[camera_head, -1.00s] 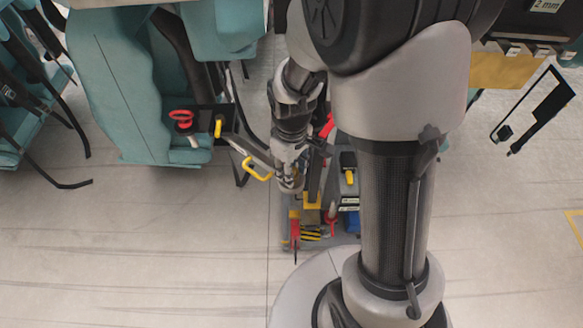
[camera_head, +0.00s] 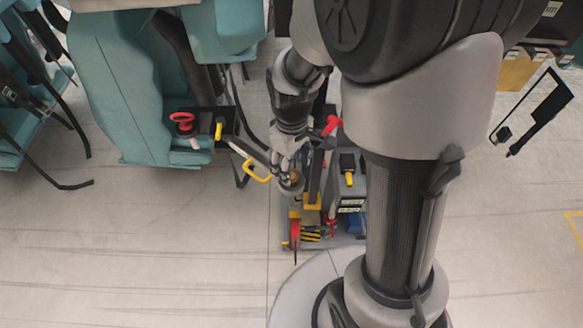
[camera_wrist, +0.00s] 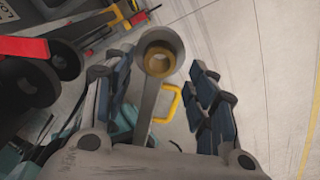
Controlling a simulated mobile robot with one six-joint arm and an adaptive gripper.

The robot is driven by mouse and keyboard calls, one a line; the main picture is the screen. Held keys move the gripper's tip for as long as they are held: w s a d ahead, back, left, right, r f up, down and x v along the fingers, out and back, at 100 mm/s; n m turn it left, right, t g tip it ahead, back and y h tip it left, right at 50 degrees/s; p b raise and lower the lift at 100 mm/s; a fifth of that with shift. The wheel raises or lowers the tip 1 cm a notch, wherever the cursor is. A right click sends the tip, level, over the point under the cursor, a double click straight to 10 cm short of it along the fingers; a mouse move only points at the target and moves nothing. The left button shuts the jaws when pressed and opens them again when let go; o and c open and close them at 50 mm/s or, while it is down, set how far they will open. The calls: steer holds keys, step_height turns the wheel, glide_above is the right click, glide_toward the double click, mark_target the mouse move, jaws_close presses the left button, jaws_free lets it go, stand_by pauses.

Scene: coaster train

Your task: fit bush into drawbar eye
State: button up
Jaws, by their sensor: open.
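The drawbar eye is a grey ring (camera_wrist: 146,48) on a bar in the wrist view, between my gripper's fingers. The brass-coloured bush (camera_wrist: 163,45) shows inside the ring, around a dark hole. Whether it is fully seated I cannot tell. My gripper (camera_wrist: 161,68) is open, with one dark segmented finger on each side of the eye, apart from the bush. In the head view my gripper (camera_head: 282,163) is just above the brass bush (camera_head: 292,177), which it partly hides.
A yellow handle (camera_head: 257,170) is close left of the eye. A grey trolley (camera_head: 347,187) with red, yellow and blue parts stands just right. A teal seat (camera_head: 125,90) with a red knob (camera_head: 182,119) is at left. Open floor lies in front and left.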

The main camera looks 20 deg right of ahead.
steer(key=s+r+m+t+p, duration=0.1)
steer(key=s+r, duration=0.2)
steer(key=r, duration=0.5)
steer(key=s+r+m+t, duration=0.1)
steer(key=s+r+m, duration=0.15)
steer(key=r, duration=0.65)
steer(key=s+r+m+t, duration=0.2)
steer(key=s+r+m, duration=0.1)
steer(key=s, duration=0.6)
steer(key=shift+s+r+t, duration=0.3)
steer(key=shift+r, duration=0.15)
step_height(320, 180, down, 10)
steer(key=b, duration=0.9)
steer(key=shift+r, duration=0.25)
